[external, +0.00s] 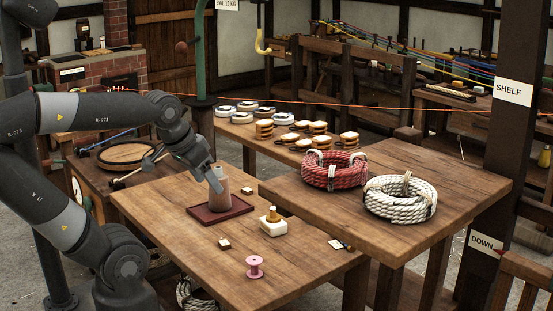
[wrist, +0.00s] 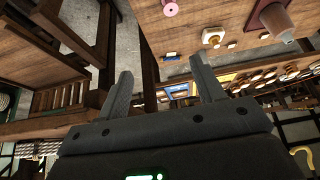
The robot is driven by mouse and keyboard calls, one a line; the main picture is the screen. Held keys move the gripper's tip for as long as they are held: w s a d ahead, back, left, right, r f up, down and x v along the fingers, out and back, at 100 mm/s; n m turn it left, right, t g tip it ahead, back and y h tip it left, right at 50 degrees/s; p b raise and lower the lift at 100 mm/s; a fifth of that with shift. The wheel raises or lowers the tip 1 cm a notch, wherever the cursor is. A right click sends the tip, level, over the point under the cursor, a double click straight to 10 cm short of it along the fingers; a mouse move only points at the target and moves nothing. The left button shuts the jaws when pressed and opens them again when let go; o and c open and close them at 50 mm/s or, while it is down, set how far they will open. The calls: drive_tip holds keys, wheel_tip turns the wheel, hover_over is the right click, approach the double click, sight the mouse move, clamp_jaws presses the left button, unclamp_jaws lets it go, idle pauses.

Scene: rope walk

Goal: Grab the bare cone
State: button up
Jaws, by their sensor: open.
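A brown cone (external: 222,200) with a paler top stands upright on a dark red tray (external: 245,208) on the near table. In the wrist view the cone (wrist: 273,22) is at the top right, outside the space between my fingers. My gripper (external: 214,186) overlaps the cone's upper left in the external view. The wrist view shows its fingers (wrist: 163,75) apart with nothing between them. No contact with the cone shows. A smaller tan cone-like piece (external: 272,214) sits on a white block (external: 273,228) to the right of the tray.
A pink spool (external: 254,266) and small blocks (external: 224,243) lie on the near table. Red (external: 334,170) and white (external: 400,196) rope coils lie on the table to the right. An orange line (external: 300,103) crosses behind. Bare wood surrounds the tray's front.

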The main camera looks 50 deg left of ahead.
drive_tip(key=w+a+r+n+g, duration=0.1)
drive_tip(key=w+a+n, duration=0.15)
drive_tip(key=w, duration=0.95)
drive_tip(key=w+a+r+n, duration=0.1)
drive_tip(key=w+a+n, duration=0.15)
drive_tip(key=w, duration=1.05)
drive_tip(key=w+a+f+y, duration=0.1)
drive_tip(key=w+a+f, duration=0.2)
drive_tip(key=w+f, duration=0.4)
drive_tip(key=w+a+f+n, duration=0.1)
drive_tip(key=w+a+f, duration=0.2)
drive_tip(key=w+f, duration=0.4)
drive_tip(key=w+a+f+n+g+y, duration=0.1)
drive_tip(key=w+a+f, duration=0.2)
drive_tip(key=w+f, duration=0.4)
drive_tip(key=shift+w+a+f+y, duration=0.1)
drive_tip(key=shift+w+f+y, duration=0.05)
drive_tip(key=shift+w, duration=0.6)
drive_tip(key=shift+w+f+y, duration=0.15)
drive_tip(key=shift+w, duration=0.6)
drive_tip(key=x, duration=0.5)
drive_tip(key=shift+s+a+f, duration=0.15)
drive_tip(key=shift+s+a, duration=0.05)
drive_tip(key=shift+s, duration=0.05)
drive_tip(key=c, duration=1.1)
